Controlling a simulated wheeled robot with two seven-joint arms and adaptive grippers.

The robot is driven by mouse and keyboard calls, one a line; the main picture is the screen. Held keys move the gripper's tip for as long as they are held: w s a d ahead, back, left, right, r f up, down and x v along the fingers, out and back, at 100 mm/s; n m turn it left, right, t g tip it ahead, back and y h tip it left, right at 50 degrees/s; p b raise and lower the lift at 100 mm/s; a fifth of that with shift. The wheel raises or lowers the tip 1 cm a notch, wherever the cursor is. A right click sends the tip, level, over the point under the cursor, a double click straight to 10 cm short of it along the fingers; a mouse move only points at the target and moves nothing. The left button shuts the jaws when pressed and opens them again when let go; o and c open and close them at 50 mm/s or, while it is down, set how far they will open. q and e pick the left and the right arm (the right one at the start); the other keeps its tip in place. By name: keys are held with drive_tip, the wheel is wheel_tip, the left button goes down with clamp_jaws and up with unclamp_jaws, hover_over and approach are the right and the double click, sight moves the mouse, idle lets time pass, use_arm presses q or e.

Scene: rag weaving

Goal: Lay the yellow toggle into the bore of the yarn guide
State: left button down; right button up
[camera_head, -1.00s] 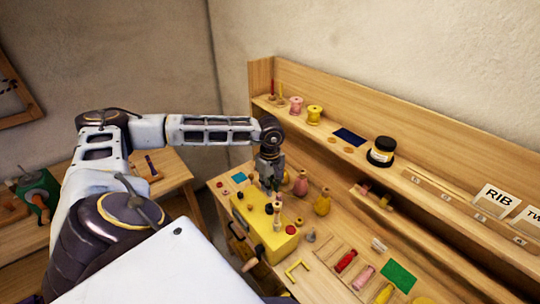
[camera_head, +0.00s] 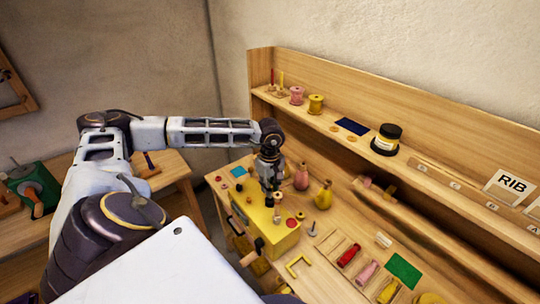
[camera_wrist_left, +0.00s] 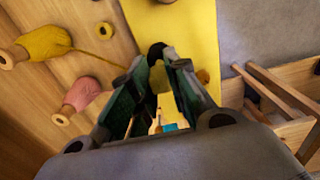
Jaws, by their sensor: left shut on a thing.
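My left gripper (camera_head: 271,190) points down over the top of a yellow box with a crank (camera_head: 268,229). In the left wrist view its fingers (camera_wrist_left: 161,75) are shut on a yellow piece (camera_wrist_left: 165,108), which I take for the yellow toggle; a small blue patch shows at its near end. The yellow box top (camera_wrist_left: 185,30) lies beyond the fingertips. A dark rounded part (camera_wrist_left: 157,52) shows at the fingertips. I cannot make out the yarn guide's bore, nor whether the toggle touches it. My right gripper is out of view.
A pink bottle-shaped spool (camera_head: 301,177) and a yellow one (camera_head: 323,194) stand close behind the box. Several coloured bobbins, including a red one (camera_head: 349,255), lie to the right. The shelf (camera_head: 300,112) runs along the back.

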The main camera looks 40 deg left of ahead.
use_arm(q)
drive_tip(key=shift+f+b, duration=0.6)
drive_tip(key=shift+b, duration=0.05)
idle(0.5)
drive_tip(key=shift+f+b, duration=0.8)
drive_tip(key=shift+f, duration=0.1)
drive_tip(key=shift+f+b, duration=0.25)
drive_tip(key=shift+b, duration=0.05)
idle(0.6)
drive_tip(key=c, duration=1.3)
unclamp_jaws()
drive_tip(key=shift+r, duration=0.1)
drive_tip(key=shift+r+p, duration=0.65)
drive_tip(key=shift+r, duration=0.8)
